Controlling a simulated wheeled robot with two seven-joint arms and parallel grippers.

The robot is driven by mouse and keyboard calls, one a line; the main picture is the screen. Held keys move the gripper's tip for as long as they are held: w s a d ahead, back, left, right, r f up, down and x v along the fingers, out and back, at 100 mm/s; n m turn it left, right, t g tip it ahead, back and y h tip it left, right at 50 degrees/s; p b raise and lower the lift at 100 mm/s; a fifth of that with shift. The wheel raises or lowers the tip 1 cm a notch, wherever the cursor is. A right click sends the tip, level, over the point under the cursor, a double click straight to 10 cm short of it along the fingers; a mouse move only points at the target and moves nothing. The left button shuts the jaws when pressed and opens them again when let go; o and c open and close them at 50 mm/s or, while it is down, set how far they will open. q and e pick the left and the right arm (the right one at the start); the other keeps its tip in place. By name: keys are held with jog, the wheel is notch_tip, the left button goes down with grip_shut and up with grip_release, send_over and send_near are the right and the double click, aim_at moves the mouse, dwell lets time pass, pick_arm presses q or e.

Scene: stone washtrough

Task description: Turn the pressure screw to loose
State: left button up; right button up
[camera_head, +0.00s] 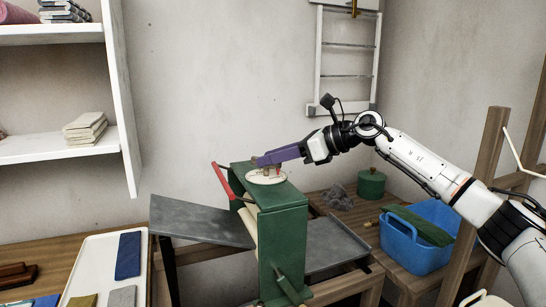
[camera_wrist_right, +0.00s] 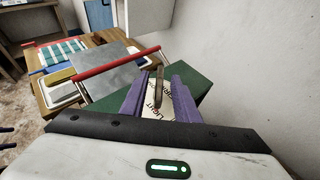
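The green mangle (camera_head: 283,228) stands in the middle of the head view with a red handle bar (camera_head: 222,181) on its left side. On its top lies a pale round dial plate (camera_head: 267,178) under the pressure screw. In the right wrist view the dial plate (camera_wrist_right: 153,108) shows the word LIGHT, with other lettering partly hidden. The screw's upright bar (camera_wrist_right: 158,78) stands between the purple fingers of my right gripper (camera_wrist_right: 158,88). The fingers are apart, with gaps beside the bar. In the head view my right gripper (camera_head: 262,161) reaches in from the right over the dial. My left gripper is not in view.
Grey boards (camera_head: 200,221) extend from both sides of the mangle. A white tray (camera_head: 92,268) with cloths is at left. A blue basket (camera_head: 408,252) and a green pot (camera_head: 371,184) stand at right. Shelves and wall are behind.

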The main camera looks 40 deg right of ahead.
grip_shut()
